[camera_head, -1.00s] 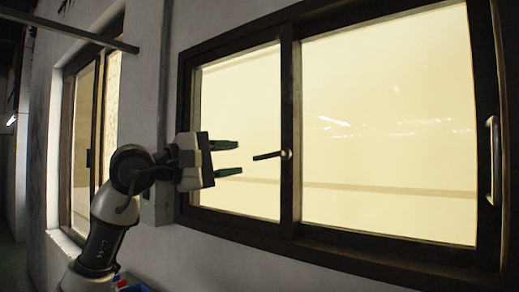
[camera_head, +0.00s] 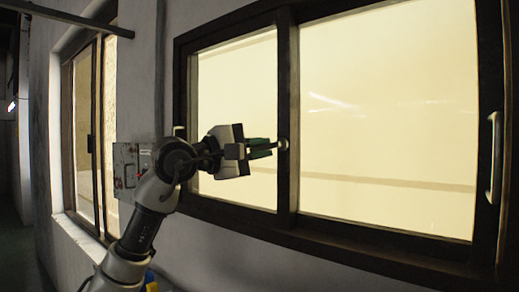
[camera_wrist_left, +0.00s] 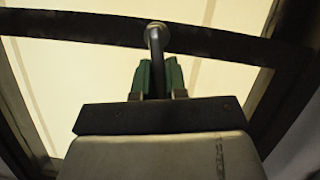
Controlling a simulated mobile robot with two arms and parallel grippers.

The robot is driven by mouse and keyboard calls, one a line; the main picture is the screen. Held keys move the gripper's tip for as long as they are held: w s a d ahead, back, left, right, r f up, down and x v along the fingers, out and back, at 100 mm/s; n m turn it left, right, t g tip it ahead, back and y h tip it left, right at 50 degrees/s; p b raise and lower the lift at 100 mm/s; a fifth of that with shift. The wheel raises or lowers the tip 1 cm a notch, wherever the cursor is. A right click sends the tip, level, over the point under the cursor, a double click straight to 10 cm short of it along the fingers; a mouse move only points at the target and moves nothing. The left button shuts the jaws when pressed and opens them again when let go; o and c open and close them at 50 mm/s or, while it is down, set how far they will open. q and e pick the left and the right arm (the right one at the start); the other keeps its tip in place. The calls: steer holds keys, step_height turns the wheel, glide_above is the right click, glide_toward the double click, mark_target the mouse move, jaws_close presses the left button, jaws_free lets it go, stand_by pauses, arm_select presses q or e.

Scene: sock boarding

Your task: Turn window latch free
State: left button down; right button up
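The window latch (camera_head: 283,144) sits on the dark middle upright of the window frame (camera_head: 287,80). It has a round pale pivot and a dark lever pointing left in the head view. My left gripper (camera_head: 262,148) is at the lever, its green fingers pointing right towards the pivot. In the left wrist view the lever of the latch (camera_wrist_left: 156,50) runs from the pivot down between the two fingers (camera_wrist_left: 158,78), which are close together on either side of it. The lever's free end is hidden by the gripper. My right gripper is not in view.
A pale metal pull handle (camera_head: 495,155) is on the window's right edge. A second window (camera_head: 85,140) is further left along the grey wall. A worn grey box (camera_head: 130,165) shows behind my left arm. A dark bar (camera_head: 65,17) juts out at the upper left.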

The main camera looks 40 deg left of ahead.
arm_select(q)
steer(key=shift+r+m+g+p, duration=0.3)
steer(key=shift+r+m+p, duration=0.25)
steer(key=shift+p, duration=0.35)
steer(key=shift+m+p, duration=0.5)
steer(key=shift+m, duration=0.15)
steer(key=shift+f+g+y, duration=0.2)
steer(key=shift+g+y, duration=0.1)
steer(key=c, duration=1.2)
jaws_free()
steer(key=shift+o, duration=0.2)
steer(key=shift+s, duration=0.1)
